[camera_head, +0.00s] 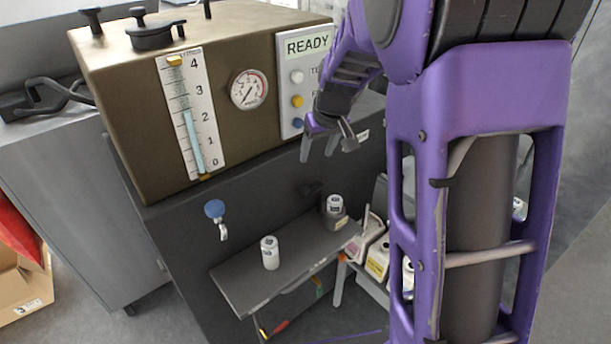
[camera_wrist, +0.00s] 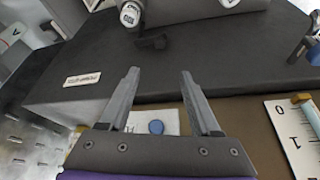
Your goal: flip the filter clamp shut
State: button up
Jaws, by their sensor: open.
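My gripper (camera_head: 328,146) is open and empty in front of the machine's lower right side, below the button panel. In the wrist view its two fingers (camera_wrist: 160,72) are spread apart with nothing between them. A small dark part (camera_head: 312,190) sticks out from the dark front panel below my gripper. It also shows in the wrist view (camera_wrist: 152,41), beyond the fingertips. It may be the filter clamp, but I cannot tell its state surely. My fingers touch neither.
A second white canister (camera_head: 270,253) stands on the grey shelf (camera_head: 238,290). A blue-handled tap (camera_head: 214,210) juts from the front panel at left. Bottles (camera_head: 377,258) stand right of the shelf, partly behind my arm.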

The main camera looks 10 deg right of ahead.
aim_at(305, 188)
jog(key=b+x, duration=0.1)
jog(key=x, duration=1.6)
jog(key=shift+f, duration=0.15)
grip_shut()
dwell(0.8)
